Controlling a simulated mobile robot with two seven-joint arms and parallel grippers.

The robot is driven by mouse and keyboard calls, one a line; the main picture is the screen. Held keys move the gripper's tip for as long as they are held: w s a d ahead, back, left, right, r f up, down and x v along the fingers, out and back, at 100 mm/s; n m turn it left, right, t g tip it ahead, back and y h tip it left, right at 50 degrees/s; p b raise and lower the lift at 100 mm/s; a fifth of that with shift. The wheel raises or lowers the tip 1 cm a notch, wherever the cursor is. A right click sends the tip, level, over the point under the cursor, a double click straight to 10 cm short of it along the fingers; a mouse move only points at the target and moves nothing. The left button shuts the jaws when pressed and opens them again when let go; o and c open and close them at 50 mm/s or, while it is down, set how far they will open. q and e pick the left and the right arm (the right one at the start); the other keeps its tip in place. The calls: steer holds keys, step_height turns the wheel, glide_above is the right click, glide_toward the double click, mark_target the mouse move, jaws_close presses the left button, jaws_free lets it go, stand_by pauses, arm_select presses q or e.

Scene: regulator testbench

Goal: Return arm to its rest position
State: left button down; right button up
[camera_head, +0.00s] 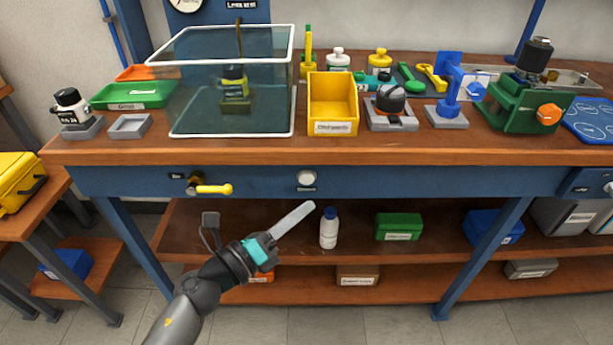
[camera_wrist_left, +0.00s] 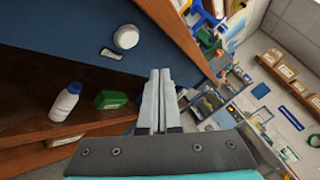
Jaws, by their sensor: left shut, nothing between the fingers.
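My left gripper (camera_head: 293,219) is in front of the bench, below the tabletop edge and before the open lower shelf. Its fingers are closed together and empty, pointing up and to the right in the head view. In the left wrist view the two grey fingers (camera_wrist_left: 155,100) lie side by side with nothing between them. My left arm (camera_head: 205,285) comes in from the bottom. The fingers appear apart from the bench and its objects. My right arm and gripper are not in either view.
The bench top (camera_head: 240,150) holds a clear tank (camera_head: 190,105), a yellow bin (camera_head: 332,100) and a green vise (camera_head: 525,105). A yellow-handled valve (camera_head: 213,189) sticks out from the bench front. A white bottle (camera_head: 329,230) and green box (camera_head: 398,227) stand on the shelf behind the gripper.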

arm_select(q)
steer(key=shift+s, duration=0.15)
stand_by(0.3)
